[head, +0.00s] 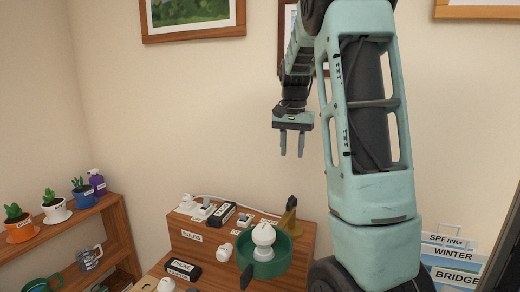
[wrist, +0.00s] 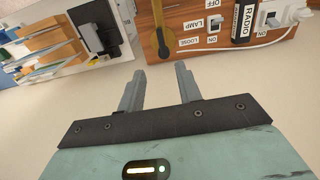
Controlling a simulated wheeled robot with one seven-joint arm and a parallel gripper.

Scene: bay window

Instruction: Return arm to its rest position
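My gripper (head: 291,143) hangs pointing down in front of the bare wall, above and behind the wooden stepped stand. Its two fingers are spread apart with nothing between them. In the wrist view my gripper (wrist: 162,88) also shows two separated grey fingers with an empty gap. My arm is raised and bent, with its large links filling the right of the head view.
A wooden stand (head: 185,245) holds labelled switches, a dark green pan (head: 283,262) and a white bulb-like object (head: 263,236). Potted plants (head: 54,204) stand on a shelf (head: 90,213) at left. A rack labelled by season (head: 452,255) is at right. Pictures hang above.

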